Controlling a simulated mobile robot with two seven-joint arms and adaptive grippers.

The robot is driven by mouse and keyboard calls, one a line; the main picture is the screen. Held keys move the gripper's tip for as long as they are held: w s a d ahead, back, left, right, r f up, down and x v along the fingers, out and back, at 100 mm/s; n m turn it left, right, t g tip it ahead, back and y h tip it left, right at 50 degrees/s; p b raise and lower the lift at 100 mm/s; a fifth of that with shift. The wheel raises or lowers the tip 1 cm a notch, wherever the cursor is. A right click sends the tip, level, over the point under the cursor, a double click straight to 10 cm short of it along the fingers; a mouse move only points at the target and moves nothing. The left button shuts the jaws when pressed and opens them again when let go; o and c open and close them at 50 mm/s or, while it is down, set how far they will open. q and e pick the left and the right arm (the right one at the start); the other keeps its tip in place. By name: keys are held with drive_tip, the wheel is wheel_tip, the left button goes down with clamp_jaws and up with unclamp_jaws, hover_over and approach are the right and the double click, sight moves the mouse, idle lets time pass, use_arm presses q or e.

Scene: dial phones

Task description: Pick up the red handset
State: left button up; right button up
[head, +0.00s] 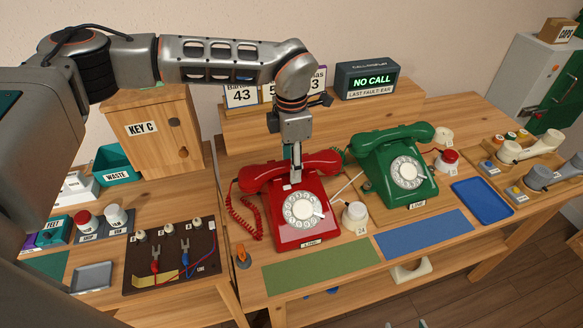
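The red handset (320,162) lies across the cradle of the red dial phone (296,229), with its coiled red cord hanging at the left. My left gripper (296,174) points straight down at the middle of the handset, and its fingers overlap the grip there. The fingers show nearly edge-on, so I cannot tell whether they are closed on it. The gripper hides part of the handset's middle. Two small pale tips show at the bottom edge of the head view, possibly my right gripper (405,325); too little shows to tell its state.
A sign reading NO CALL (368,81) stands behind. A wooden KEY C cabinet (160,132) is at left. Green (320,265) and blue (423,234) mats lie clear in front.

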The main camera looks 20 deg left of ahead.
use_arm(q)
clamp_jaws()
drive_tip(key=shift+r, duration=0.1)
wheel_tip(320, 180, up, 20)
idle(0.5)
